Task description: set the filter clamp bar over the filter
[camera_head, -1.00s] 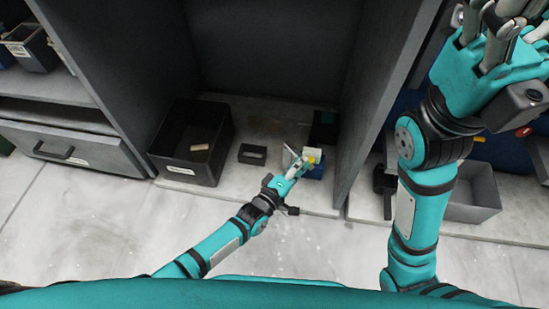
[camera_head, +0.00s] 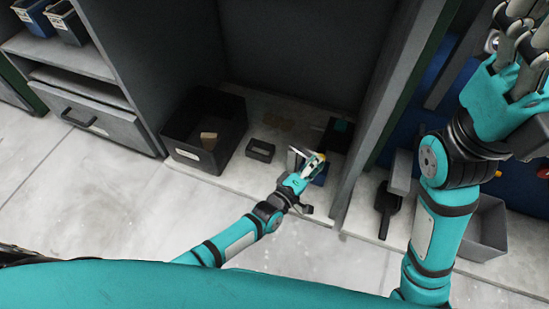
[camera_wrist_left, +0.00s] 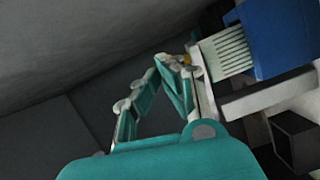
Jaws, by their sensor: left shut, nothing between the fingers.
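My left gripper (camera_head: 312,164) is at the small blue unit (camera_head: 321,179) on the shelf floor of the dark bay. In the left wrist view the gripper (camera_wrist_left: 174,62) is shut and empty, with its fingertips close to a pale ribbed piece (camera_wrist_left: 228,50), perhaps the filter. This piece sits against the blue body (camera_wrist_left: 283,35). A light grey bar (camera_wrist_left: 266,93) runs below it; I cannot tell whether this is the clamp bar. A small yellow part shows by the fingertips. My right gripper (camera_head: 520,45) is raised at the upper right, its fingertips partly cut off.
The bay's right wall (camera_head: 372,120) is close on the right. Beyond it are a black scoop-like tool (camera_head: 388,208) and a grey bin (camera_head: 486,228).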

